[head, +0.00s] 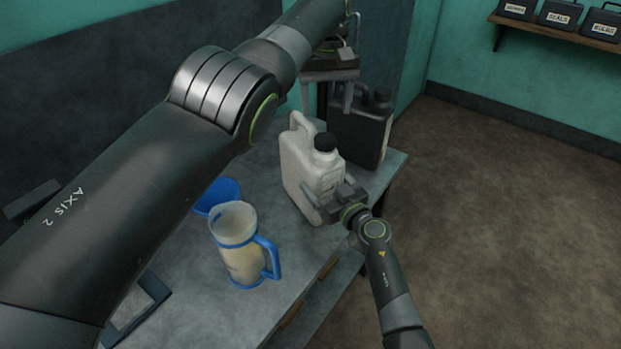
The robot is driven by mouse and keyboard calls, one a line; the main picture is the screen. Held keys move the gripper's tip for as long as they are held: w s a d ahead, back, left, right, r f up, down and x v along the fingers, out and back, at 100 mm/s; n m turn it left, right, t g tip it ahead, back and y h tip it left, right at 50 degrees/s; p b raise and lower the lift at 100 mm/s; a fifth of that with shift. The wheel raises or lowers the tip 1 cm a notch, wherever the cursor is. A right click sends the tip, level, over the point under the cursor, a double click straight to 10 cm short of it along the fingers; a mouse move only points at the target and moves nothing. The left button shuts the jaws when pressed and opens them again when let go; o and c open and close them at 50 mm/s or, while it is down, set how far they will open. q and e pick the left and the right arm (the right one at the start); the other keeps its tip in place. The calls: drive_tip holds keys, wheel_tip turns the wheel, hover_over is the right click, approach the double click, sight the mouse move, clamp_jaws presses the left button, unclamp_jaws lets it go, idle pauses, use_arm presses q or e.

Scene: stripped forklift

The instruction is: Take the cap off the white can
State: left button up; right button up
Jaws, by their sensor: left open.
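The white can (303,165) stands upright on the grey bench with its black cap (325,142) on top. Its handle is at the upper left. My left gripper (327,100) is open and empty, pointing down above and beyond the can, with a gap to the cap. My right gripper (338,205) is at the can's lower right side, its fingers against the body. Its fingertips are partly hidden, but it looks shut on the can.
A dark can (360,128) stands close behind the white can. A clear measuring jug (240,250) with a blue handle and a blue funnel (217,194) stand to the left. The bench (215,310) has clear room in front. A shelf (560,32) with labelled boxes is far off.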

sight(325, 138)
drive_tip(key=c, duration=0.7)
drive_tip(key=shift+c, duration=1.3)
use_arm(q)
drive_tip(key=shift+m, duration=0.4)
use_arm(e)
drive_tip(key=shift+c, duration=0.3)
use_arm(q)
drive_tip(key=m, duration=1.4)
drive_tip(key=shift+m, duration=0.4)
drive_tip(key=m, duration=0.2)
drive_tip(key=shift+m, duration=0.4)
drive_tip(key=m, duration=0.4)
drive_tip(key=shift+m, duration=0.3)
drive_tip(key=m, duration=0.4)
drive_tip(key=shift+m, duration=0.3)
drive_tip(key=m, duration=0.3)
drive_tip(key=shift+m, duration=0.3)
drive_tip(key=shift+f, duration=4)
